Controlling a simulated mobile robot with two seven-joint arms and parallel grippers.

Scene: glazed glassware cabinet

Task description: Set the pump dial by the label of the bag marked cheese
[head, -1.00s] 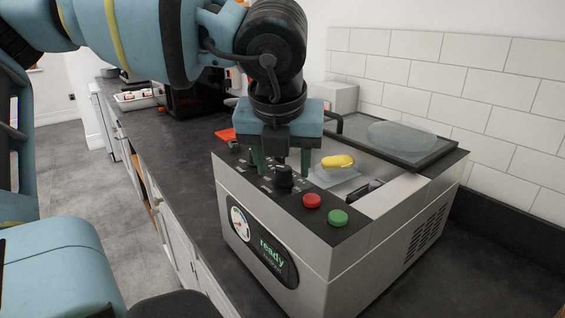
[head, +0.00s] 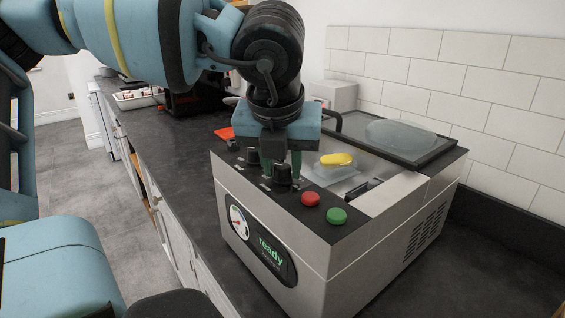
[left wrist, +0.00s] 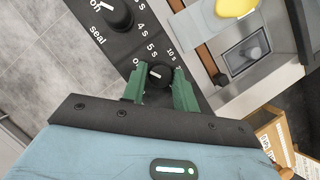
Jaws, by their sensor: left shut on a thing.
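My left gripper (head: 281,165) is shut on a black dial (head: 283,175) on top of the steel sealing machine (head: 350,262). In the left wrist view the green fingers of my left gripper (left wrist: 159,84) grip this dial (left wrist: 158,75) from both sides. Its white pointer mark shows, with time marks such as "5 s" and "10 s" nearby; its name is hidden. Another black dial (left wrist: 115,13) stands beside the word "seal". A yellow item (head: 336,160) lies by a clear bag (head: 340,174) at the chamber; no bag label is readable. My right gripper is not in view.
Red (head: 310,199) and green (head: 336,216) buttons sit close to the gripped dial. The display (head: 268,256) reads "ready" beside a gauge. The glazed lid (head: 400,140) is at the back. Dark counter (head: 150,150) runs left, with a white tray (head: 137,98) farther off.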

